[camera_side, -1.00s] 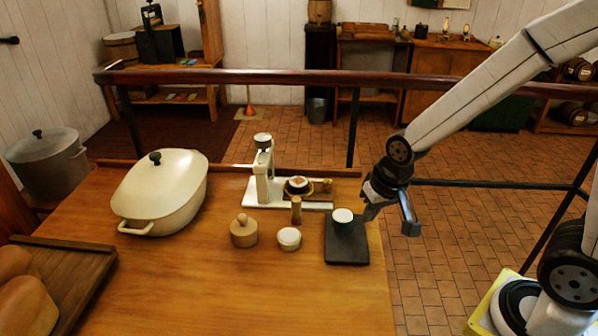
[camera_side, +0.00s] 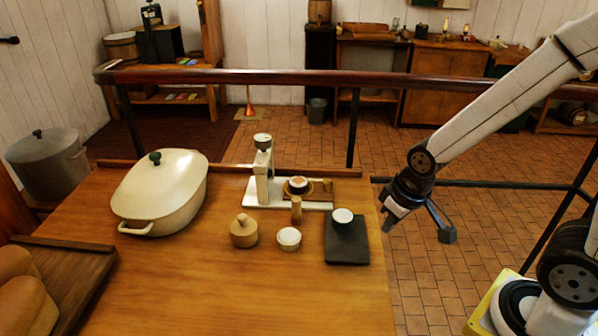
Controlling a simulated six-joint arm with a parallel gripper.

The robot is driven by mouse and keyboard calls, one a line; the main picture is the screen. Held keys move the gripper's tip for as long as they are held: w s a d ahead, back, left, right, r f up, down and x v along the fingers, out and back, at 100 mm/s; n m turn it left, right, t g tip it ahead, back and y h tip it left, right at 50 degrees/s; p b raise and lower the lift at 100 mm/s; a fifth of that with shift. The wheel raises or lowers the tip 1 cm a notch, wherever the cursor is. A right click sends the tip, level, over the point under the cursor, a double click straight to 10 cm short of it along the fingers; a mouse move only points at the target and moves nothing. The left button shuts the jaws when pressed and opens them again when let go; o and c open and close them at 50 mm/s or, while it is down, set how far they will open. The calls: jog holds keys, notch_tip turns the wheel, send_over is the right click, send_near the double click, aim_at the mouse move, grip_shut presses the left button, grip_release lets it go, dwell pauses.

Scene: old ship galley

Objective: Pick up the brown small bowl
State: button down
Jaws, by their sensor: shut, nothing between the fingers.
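Small round vessels stand on the wooden table. One with a pale inside and a dark outside (camera_side: 342,216) sits on a black square slab (camera_side: 347,252). A whitish one (camera_side: 289,237) stands to its left. A small brown-edged one (camera_side: 298,186) is on the white stand's base. I cannot tell for sure which is the brown small bowl. My gripper (camera_side: 391,218) is shut and empty, just off the table's right edge, right of the black slab and apart from everything.
A lidded wooden pot (camera_side: 243,232), a wooden peg (camera_side: 296,210) and a white upright stand (camera_side: 263,175) are close by. A large cream casserole (camera_side: 163,195) and a bread board (camera_side: 85,270) are left. A dark rail (camera_side: 300,78) runs behind. The table's front middle is clear.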

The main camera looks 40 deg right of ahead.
grip_release()
dwell(0.3)
jog(key=m+t+h, duration=0.1)
jog(key=m+t, duration=0.1)
jog(key=m, duration=0.1)
send_near(299, 181)
jog(key=f, duration=0.1)
jog(key=shift+x, duration=1.4)
jog(key=shift+w+a, duration=0.1)
jog(key=shift+w, duration=0.15)
jog(key=shift+x, duration=2.55)
